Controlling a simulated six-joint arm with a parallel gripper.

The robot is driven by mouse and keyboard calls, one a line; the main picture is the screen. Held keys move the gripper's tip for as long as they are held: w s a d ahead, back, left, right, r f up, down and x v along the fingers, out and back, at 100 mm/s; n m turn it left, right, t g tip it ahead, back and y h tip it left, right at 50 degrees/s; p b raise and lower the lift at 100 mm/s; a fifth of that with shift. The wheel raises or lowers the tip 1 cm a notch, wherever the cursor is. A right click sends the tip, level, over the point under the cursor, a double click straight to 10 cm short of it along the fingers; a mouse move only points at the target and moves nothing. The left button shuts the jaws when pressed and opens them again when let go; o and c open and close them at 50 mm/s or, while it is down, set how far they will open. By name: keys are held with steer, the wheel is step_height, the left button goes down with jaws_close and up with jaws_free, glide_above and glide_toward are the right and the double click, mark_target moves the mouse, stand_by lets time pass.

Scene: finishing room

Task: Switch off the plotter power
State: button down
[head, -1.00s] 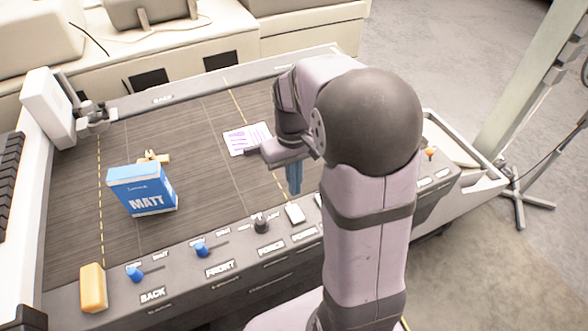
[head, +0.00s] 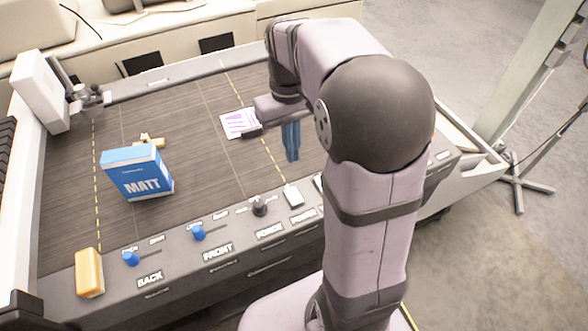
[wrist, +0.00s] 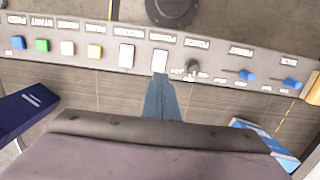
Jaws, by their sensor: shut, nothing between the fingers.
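The plotter's control panel (head: 215,265) runs along the near edge of its dark bed. A white rocker switch (head: 292,196) with a label that seems to read POWER sits right of the dark FORCE knob (head: 259,206). My gripper (head: 291,158) is shut and empty, its blue fingers pointing down above the bed, apart from the panel. In the wrist view the fingertips (wrist: 160,80) appear just below the white switch (wrist: 160,61), in line with it. A second white switch (wrist: 127,55) is beside it. I cannot tell either switch's position.
A blue MATT box (head: 137,175) stands on the bed, with a printed sheet (head: 240,123) farther back. Blue sliders (head: 131,259) and a yellow-orange block (head: 89,272) are at the panel's left. The wrist view shows several coloured buttons (wrist: 43,45) and a dark blue object (wrist: 25,110).

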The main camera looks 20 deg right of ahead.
mark_target(297, 198)
steer(key=shift+w+d+g+b, duration=0.1)
steer(key=shift+w+g+b, duration=0.25)
steer(key=shift+b, duration=0.85)
steer(key=shift+s, duration=0.1)
steer(key=f+p, duration=0.1)
steer(key=f, duration=0.3)
steer(key=s+f+p, duration=0.1)
steer(key=f, duration=0.4)
steer(key=s+f+p, duration=0.1)
steer(key=f, duration=0.3)
steer(key=shift+s+f, duration=0.1)
steer(key=shift+f, duration=0.25)
steer(key=shift+f, duration=0.1)
